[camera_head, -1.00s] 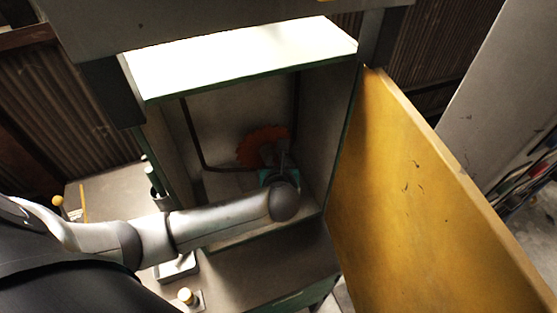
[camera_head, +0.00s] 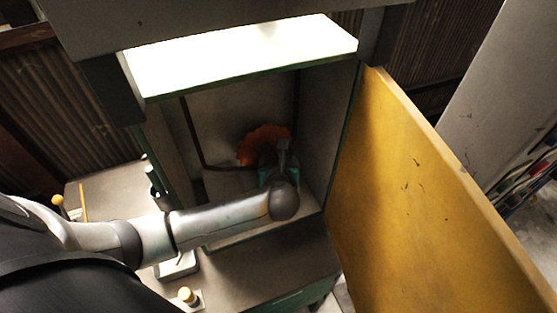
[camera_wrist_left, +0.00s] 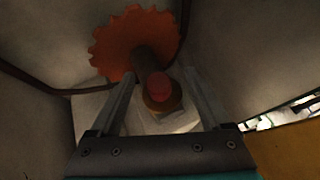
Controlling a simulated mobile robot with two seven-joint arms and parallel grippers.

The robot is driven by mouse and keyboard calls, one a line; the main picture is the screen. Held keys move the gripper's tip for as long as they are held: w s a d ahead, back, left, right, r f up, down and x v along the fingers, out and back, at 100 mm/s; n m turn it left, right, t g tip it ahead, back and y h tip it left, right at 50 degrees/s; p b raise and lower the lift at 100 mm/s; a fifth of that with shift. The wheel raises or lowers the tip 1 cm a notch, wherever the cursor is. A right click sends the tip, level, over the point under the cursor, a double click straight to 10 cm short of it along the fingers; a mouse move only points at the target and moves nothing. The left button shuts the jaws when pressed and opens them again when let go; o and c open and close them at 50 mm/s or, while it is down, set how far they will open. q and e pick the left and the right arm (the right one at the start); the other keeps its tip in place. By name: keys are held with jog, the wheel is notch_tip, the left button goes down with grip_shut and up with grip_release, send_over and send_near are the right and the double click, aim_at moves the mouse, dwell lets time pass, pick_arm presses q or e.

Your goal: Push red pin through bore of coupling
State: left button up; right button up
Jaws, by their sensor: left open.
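In the left wrist view a red pin (camera_wrist_left: 160,83) shows its round end at the face of a dull brown coupling (camera_wrist_left: 163,101). A shaft runs from behind the coupling to an orange toothed wheel (camera_wrist_left: 135,42), which also shows inside the cabinet in the head view (camera_head: 262,142). My left gripper (camera_wrist_left: 159,84) is open, with one finger on each side of the pin and coupling; I cannot tell whether it touches them. In the head view my left arm reaches into the cabinet and hides the pin and coupling. My right gripper is not in view.
The open cabinet (camera_head: 152,165) has side walls close around my left arm. A yellow door (camera_head: 420,180) stands open on the right. A bent dark pipe (camera_head: 193,135) runs along the back.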

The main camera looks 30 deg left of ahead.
pick_arm(q)
jog(key=shift+s+r, duration=0.1)
jog(key=p+v, duration=0.2)
jog(key=v, duration=1.3)
jog(key=shift+d, duration=0.15)
